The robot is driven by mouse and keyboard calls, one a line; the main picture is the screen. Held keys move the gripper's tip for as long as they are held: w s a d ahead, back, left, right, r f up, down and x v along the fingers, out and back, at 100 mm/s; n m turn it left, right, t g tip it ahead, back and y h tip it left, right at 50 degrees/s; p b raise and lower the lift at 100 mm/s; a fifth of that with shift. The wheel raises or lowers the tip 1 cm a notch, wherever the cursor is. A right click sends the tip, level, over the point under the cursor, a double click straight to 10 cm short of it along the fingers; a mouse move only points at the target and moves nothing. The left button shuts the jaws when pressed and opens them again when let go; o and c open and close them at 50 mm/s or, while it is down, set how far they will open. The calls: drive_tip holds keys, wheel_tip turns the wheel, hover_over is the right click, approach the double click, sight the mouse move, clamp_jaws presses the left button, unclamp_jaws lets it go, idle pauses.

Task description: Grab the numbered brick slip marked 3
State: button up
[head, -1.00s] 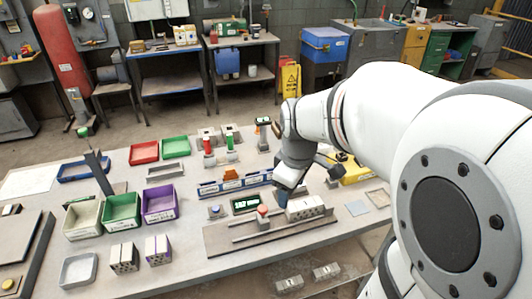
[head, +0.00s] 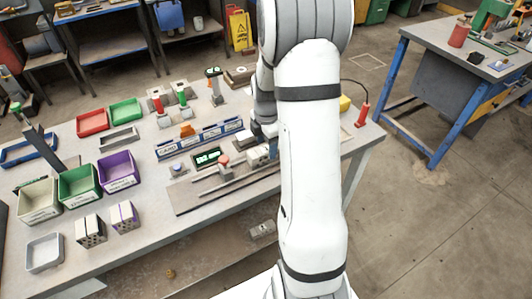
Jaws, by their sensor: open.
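No number 3 is legible on any piece in the head view, so I cannot tell which one is the slip marked 3. A pale brick (head: 257,156) lies on the railed fixture (head: 215,195), partly hidden by my arm. Two hollow bricks with holes, one (head: 90,232) and another (head: 125,217), stand on the table at the left front. My gripper (head: 268,131) is small and mostly hidden behind my arm, above the back of the fixture near the pale brick. It is open; I cannot see whether it touches anything.
Green (head: 79,186), purple (head: 118,171) and cream (head: 38,201) bins stand at the left. A blue labelled rack (head: 199,139) is behind the fixture. A small display (head: 207,157) and a red button (head: 223,160) sit beside the pale brick. Another block (head: 262,230) lies on the lower shelf.

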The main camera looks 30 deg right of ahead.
sight(266, 149)
drive_tip(key=shift+a+f, duration=0.1)
drive_tip(key=shift+f, duration=1.4)
drive_tip(key=shift+c, duration=0.3)
drive_tip(key=c, duration=1.2)
